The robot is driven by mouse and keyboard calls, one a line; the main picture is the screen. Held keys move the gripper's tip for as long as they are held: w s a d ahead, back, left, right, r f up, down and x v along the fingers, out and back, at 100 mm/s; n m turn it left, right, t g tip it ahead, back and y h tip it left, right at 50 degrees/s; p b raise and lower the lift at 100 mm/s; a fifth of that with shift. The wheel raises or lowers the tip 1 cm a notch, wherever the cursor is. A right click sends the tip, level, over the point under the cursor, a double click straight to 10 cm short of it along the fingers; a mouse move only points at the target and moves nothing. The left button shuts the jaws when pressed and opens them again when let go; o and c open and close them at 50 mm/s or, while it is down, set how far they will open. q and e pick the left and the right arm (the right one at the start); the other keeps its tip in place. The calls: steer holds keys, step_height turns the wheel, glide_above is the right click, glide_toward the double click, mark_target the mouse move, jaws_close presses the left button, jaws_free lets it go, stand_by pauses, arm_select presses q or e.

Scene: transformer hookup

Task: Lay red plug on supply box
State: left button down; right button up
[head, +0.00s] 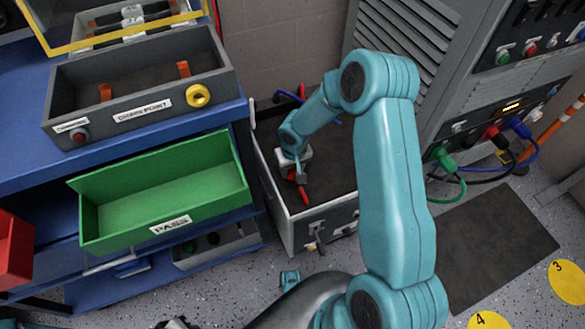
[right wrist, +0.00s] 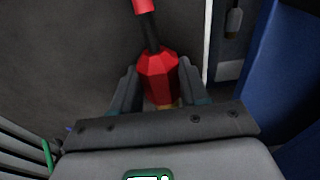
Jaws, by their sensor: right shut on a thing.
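The red plug (right wrist: 157,75) sits between the two fingers of my right gripper (right wrist: 157,92) in the right wrist view. Its body is red, with a black section and a red tip pointing away from the gripper. In the head view my right gripper (head: 300,177) is over the dark top of the supply box (head: 333,204), near its left side. The plug's red end (head: 304,195) shows below the fingers. I cannot tell whether the plug touches the box top.
A blue workbench with a green PASS tray (head: 165,195) and a grey tray (head: 140,95) stands left. A grey cabinet with green, black, red and blue plugs (head: 492,132) stands right. Blue cable (head: 290,96) lies at the box's back. A dark mat (head: 490,245) lies on the floor.

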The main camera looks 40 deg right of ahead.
steer(key=shift+f, duration=0.2)
steer(key=o, duration=1.3)
step_height(320, 180, up, 16)
steer(key=s+p, duration=0.2)
steer(key=p, duration=0.2)
steer(key=shift+a+r, duration=0.15)
steer(key=shift+a, duration=0.15)
